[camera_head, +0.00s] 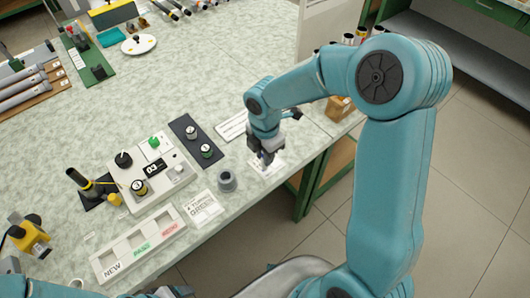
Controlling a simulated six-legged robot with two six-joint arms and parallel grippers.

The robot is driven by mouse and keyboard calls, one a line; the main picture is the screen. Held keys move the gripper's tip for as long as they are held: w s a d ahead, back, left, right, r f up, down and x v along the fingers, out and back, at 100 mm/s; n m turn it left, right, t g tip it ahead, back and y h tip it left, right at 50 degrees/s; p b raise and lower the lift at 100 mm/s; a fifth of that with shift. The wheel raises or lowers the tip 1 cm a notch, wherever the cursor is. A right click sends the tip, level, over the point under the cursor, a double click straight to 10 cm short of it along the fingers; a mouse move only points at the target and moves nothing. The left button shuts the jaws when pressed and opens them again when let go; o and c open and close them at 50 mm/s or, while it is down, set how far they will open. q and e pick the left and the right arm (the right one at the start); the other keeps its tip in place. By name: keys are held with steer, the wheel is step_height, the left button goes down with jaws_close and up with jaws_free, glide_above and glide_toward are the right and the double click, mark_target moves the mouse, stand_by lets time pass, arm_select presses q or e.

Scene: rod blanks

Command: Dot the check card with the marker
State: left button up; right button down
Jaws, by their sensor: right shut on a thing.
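My right gripper (267,156) is at the middle of the workbench, near its front edge, pointing down. It is shut on what seems to be the marker, mostly hidden by the fingers. A small white card (277,168), probably the check card, lies flat right below the gripper and is partly covered by it. I cannot tell whether the marker tip touches the card or whether the card bears a dot. My left arm shows only in part along the bottom left edge, and its jaws are not clear.
A grey cup-like holder (227,181) and a printed card (203,208) stand left of the gripper. Further left are a control panel (130,184), a dark strip with two knobs (181,124) and a three-slot tray (110,268). The bench's front edge is close on the right.

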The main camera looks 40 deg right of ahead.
steer(key=shift+r+p, duration=3.1)
steer(key=shift+r, duration=0.75)
